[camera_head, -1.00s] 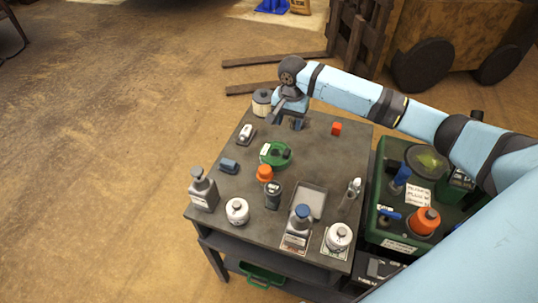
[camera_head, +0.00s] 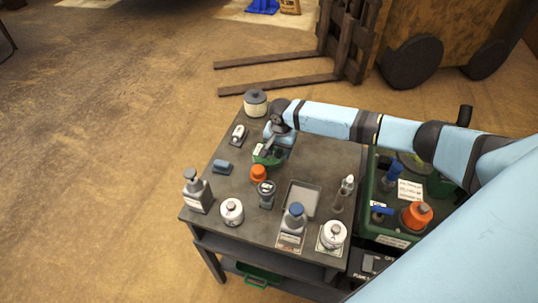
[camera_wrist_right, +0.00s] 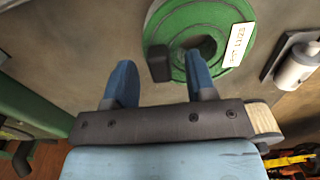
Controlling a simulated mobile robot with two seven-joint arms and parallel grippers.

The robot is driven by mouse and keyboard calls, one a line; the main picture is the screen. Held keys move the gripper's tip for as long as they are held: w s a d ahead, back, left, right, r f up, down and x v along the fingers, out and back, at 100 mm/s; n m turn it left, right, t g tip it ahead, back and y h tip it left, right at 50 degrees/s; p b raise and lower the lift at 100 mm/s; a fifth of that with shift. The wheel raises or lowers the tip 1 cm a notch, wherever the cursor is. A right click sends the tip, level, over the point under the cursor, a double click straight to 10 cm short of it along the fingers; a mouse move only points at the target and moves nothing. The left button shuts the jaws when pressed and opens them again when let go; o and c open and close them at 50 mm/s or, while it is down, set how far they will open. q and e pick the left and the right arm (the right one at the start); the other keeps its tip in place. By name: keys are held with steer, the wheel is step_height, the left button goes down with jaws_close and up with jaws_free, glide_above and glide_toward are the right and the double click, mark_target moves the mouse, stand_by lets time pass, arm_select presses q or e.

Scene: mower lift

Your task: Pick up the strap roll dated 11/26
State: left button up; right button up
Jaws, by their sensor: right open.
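A green strap roll (camera_head: 268,158) lies on the dark table, partly hidden by my right gripper (camera_head: 273,146) in the head view. In the right wrist view the roll (camera_wrist_right: 171,24) is a green ring with a dark centre, a dark block on its near rim and a white label (camera_wrist_right: 236,45) whose print I cannot read surely. My right gripper (camera_wrist_right: 160,80) is open, with two blue fingers apart and nothing between them. Its right fingertip overlaps the roll's near rim in this view; I cannot tell whether they touch. My left gripper is not in view.
An orange-capped item (camera_head: 258,173) and a dark jar (camera_head: 266,194) stand close by the roll. A small blue block (camera_head: 221,167), grey bottle (camera_head: 197,193), white jar (camera_head: 232,211) and tray (camera_head: 302,200) share the table.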

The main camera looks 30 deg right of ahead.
steer(key=shift+f, duration=0.35)
steer(key=shift+r, duration=0.1)
jaws_close()
